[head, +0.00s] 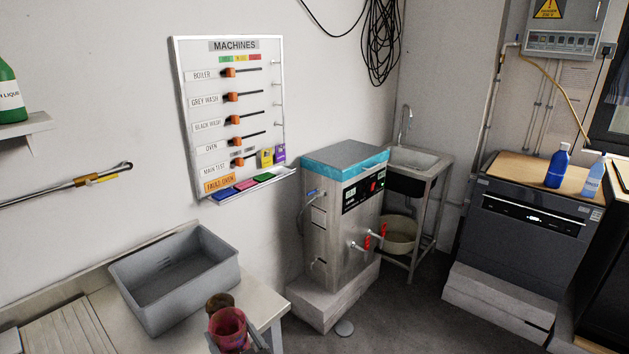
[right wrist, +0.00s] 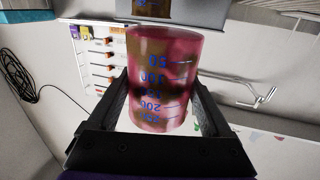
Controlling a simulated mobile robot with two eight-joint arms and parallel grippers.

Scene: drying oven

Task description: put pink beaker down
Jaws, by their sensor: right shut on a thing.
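The pink beaker (head: 228,325) is a translucent cup at the bottom of the head view, over or near the front right part of the left-hand table (head: 262,303). In the right wrist view the pink beaker (right wrist: 160,80) fills the middle, with blue volume marks that read upside down. My right gripper (head: 242,347) is shut on it, with one finger on each side in the right wrist view (right wrist: 160,100). I cannot tell whether the beaker's base touches the table. My left gripper is not in view.
A brown round container (head: 219,301) stands right behind the beaker in the head view. A grey basin (head: 170,313) sits on the table to the left, beside a ribbed drainboard (head: 68,332). A steel machine (head: 340,235) stands to the right, beyond the table's edge.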

